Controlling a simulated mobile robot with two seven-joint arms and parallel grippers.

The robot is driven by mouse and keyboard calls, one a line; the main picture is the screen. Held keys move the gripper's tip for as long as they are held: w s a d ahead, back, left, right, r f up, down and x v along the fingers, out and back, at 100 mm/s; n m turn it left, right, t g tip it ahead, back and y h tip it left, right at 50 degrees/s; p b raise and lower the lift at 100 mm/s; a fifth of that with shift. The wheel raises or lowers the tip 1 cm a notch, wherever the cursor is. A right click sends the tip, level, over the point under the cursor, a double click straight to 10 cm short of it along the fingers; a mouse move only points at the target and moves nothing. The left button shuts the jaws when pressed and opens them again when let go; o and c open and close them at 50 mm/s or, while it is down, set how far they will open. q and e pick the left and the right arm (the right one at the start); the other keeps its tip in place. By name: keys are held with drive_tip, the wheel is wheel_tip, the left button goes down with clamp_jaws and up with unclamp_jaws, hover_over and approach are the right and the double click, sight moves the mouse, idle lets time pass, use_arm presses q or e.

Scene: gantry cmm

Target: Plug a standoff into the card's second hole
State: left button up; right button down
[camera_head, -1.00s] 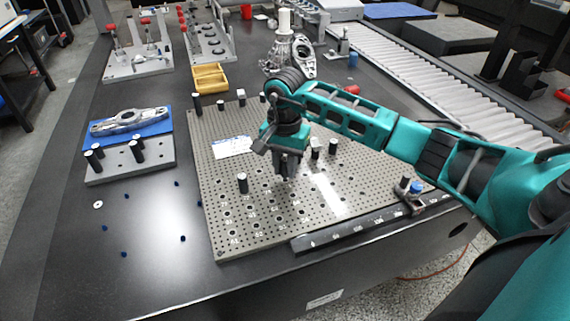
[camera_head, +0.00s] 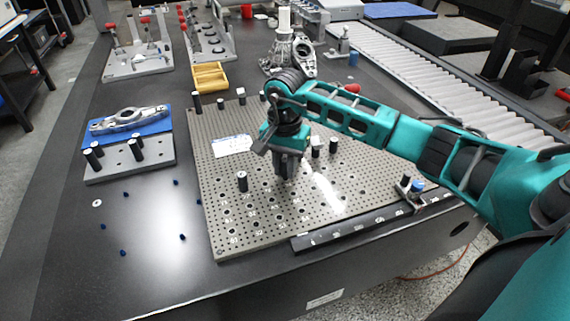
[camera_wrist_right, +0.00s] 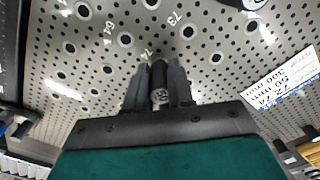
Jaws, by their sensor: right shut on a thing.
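My right gripper (camera_head: 286,176) is over the middle of the grey perforated plate (camera_head: 225,242), with its fingers pointing down. In the right wrist view its fingers (camera_wrist_right: 159,84) are shut on a dark standoff (camera_wrist_right: 160,95), held upright between them. The tips are close to the plate near a printed hole number; whether the standoff is in a hole I cannot tell. The white printed card (camera_head: 232,145) lies on the plate left of the gripper; it also shows upside down in the right wrist view (camera_wrist_right: 285,82), partly cut off. My left gripper is not in view.
A black standoff (camera_head: 242,182) stands on the plate left of the gripper. Other standoffs (camera_head: 333,146) stand to the right and along the back edge. A small block (camera_head: 130,165) at left carries several more. A yellow tray (camera_head: 209,77) sits behind the plate. A dark scale bar (camera_head: 345,232) runs along the front.

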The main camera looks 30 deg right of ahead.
sight(285, 160)
drive_tip(key=shift+f+b, duration=0.4)
drive_tip(key=shift+f, duration=0.15)
drive_tip(key=c, duration=0.9)
unclamp_jaws()
wheel_tip(285, 160, up, 13)
drive_tip(key=p, duration=0.2)
